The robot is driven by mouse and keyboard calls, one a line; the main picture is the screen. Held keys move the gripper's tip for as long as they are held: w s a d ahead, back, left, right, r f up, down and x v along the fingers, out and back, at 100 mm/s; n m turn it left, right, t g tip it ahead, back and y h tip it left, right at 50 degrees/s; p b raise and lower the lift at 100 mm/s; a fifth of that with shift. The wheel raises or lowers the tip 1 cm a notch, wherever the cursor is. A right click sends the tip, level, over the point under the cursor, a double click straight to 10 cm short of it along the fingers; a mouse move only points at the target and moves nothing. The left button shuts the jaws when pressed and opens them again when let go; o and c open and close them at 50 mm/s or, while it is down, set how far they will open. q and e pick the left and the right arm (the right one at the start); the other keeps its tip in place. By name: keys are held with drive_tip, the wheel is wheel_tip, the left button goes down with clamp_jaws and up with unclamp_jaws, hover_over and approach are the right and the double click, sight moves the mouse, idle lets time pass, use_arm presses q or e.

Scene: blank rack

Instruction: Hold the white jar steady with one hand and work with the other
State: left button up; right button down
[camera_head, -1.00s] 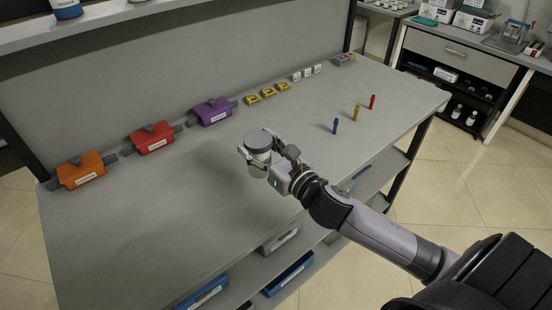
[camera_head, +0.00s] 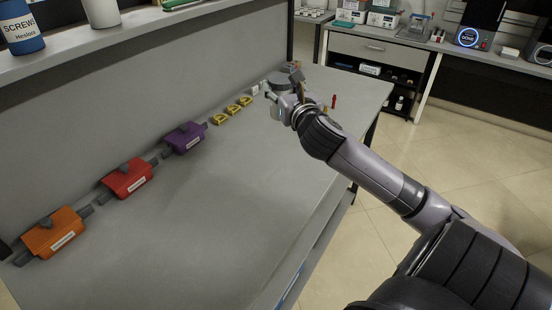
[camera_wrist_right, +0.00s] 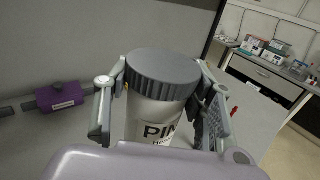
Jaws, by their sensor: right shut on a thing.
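The white jar with a ridged grey lid (camera_wrist_right: 155,112) is upright between the fingers of my right gripper (camera_wrist_right: 160,92) in the right wrist view. The fingers are shut on its sides, and dark letters reading "PIN" show on its front. In the head view my right gripper (camera_head: 279,92) holds the jar (camera_head: 281,78) over the far end of the grey workbench (camera_head: 210,230). The gripper partly hides the jar there, and I cannot tell its height above the bench. My left gripper is not in view.
Orange (camera_head: 54,234), red (camera_head: 127,180) and purple (camera_head: 185,139) boxes line the bench's back edge, followed by several yellow pieces (camera_head: 233,110). A red peg (camera_head: 333,101) stands right of the gripper. A shelf (camera_head: 150,25) runs above. The front of the bench is clear.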

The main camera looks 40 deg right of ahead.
drive_tip(key=shift+f+b, duration=0.9)
drive_tip(key=shift+f, duration=8.7)
drive_tip(key=shift+f, duration=0.2)
drive_tip(key=c, duration=0.7)
unclamp_jaws()
drive_tip(key=shift+r, duration=0.1)
drive_tip(key=shift+r, duration=0.25)
drive_tip(key=b+v, duration=0.1)
drive_tip(key=v, duration=1.1)
drive_tip(key=shift+b, duration=0.35)
